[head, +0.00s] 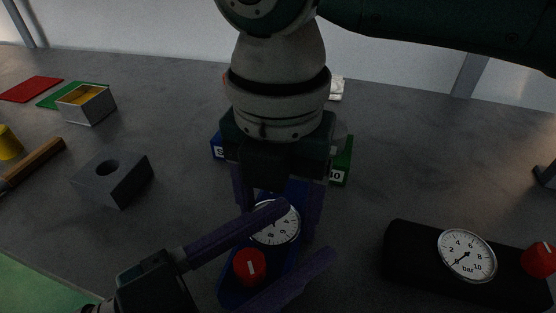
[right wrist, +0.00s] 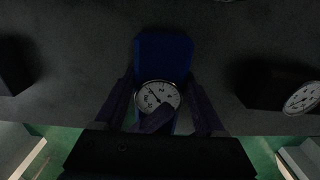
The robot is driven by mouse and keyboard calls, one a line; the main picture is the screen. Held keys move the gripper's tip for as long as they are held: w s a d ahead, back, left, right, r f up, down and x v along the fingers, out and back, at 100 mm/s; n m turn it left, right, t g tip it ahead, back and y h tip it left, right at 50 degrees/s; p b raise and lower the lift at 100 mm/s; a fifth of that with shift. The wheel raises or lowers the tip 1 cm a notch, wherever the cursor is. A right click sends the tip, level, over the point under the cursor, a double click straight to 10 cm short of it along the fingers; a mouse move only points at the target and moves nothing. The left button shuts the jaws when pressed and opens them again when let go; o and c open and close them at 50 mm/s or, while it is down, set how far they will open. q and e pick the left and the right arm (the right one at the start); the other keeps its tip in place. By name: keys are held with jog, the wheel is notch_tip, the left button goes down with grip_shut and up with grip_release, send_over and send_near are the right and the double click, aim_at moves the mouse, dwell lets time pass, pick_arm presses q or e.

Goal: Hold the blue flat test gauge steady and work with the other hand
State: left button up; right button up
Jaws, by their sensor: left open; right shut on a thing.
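The blue flat test gauge (head: 230,286) lies on the bench in the lower middle of the head view. It has a white dial (head: 268,232) and a red knob (head: 250,266). My right gripper (head: 278,218) points down from above, shut on the gauge's sides; in the right wrist view the blue body (right wrist: 162,55) lies between its fingers (right wrist: 160,88). My left gripper (head: 307,230) reaches in from the lower left, open, its fingers on either side of the red knob in the picture. One left finger covers part of the dial; contact with the knob cannot be told.
A black gauge (head: 410,262) with a dial and red knob lies at right. A grey block with a hole (head: 122,190) and a small box (head: 86,112) are at left. Blue (head: 216,146) and green (head: 347,160) labelled pieces stand behind my right gripper. The bench's right rear is clear.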

pick_arm(q)
jog(key=v, duration=1.2)
jog(key=g+y, duration=0.2)
jog(key=y, duration=0.2)
send_near(248, 261)
jog(key=x, duration=1)
jog(key=shift+w+d, duration=0.1)
dwell(0.5)
jog(key=shift+c, duration=0.2)
